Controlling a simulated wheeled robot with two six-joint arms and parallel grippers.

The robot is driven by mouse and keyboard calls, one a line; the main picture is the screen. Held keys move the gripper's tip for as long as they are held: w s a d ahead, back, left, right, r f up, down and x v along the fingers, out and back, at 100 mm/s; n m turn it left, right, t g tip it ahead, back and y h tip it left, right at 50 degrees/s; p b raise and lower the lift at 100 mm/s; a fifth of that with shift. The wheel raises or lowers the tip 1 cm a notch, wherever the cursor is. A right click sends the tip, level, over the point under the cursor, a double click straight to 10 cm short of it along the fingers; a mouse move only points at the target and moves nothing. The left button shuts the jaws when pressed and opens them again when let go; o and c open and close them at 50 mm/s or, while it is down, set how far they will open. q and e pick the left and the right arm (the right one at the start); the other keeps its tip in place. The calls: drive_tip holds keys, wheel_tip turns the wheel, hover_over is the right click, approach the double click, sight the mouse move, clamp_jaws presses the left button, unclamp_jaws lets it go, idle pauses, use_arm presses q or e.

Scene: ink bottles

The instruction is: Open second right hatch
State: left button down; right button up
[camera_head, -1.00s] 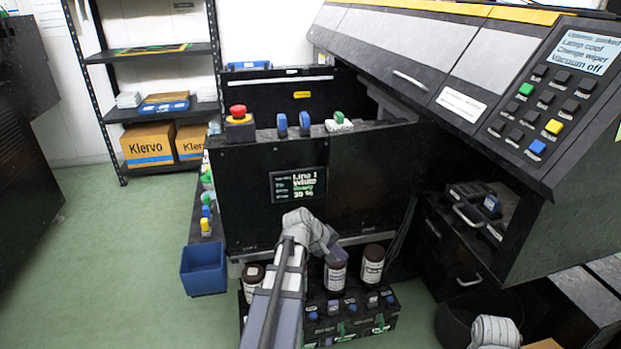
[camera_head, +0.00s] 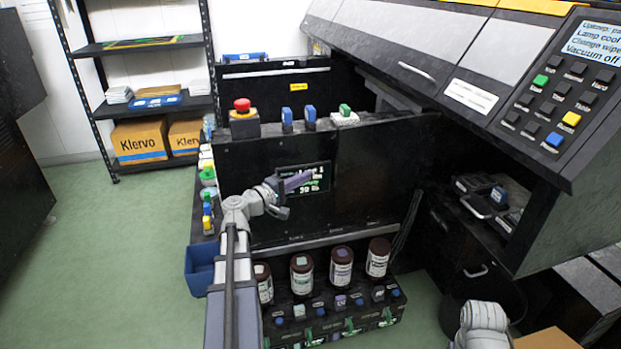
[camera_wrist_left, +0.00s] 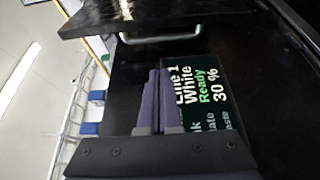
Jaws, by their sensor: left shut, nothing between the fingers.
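The black machine's sloped upper front carries grey-white hatch panels (camera_head: 450,42), with a silver bar handle (camera_head: 416,72) at the lower edge of one. They look shut. I cannot tell which is the second right hatch. My left gripper (camera_head: 298,183) is shut and empty in front of the small status screen (camera_head: 320,180), below and left of these panels, covering part of the screen. In the left wrist view its dark purple fingers (camera_wrist_left: 158,102) lie together over the screen, which reads "Line 1 White Ready 30 %". A bar handle (camera_wrist_left: 160,37) is beyond them. My right gripper is out of view.
Brown bottles (camera_head: 341,268) stand in a row below the screen. A red emergency button (camera_head: 242,105) and several blue and green knobs top the front cabinet. A keypad (camera_head: 550,105) is at the right. A blue bin (camera_head: 199,268) hangs left. The green floor at left is clear.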

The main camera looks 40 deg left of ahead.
sight(325, 167)
use_arm(q)
drive_tip(key=x, duration=0.8)
drive_tip(key=shift+w, duration=0.4)
drive_tip(key=shift+s+d, duration=0.7)
drive_tip(key=shift+d, duration=0.2)
drive_tip(key=shift+s+d, duration=0.7)
drive_tip(key=shift+d, duration=0.15)
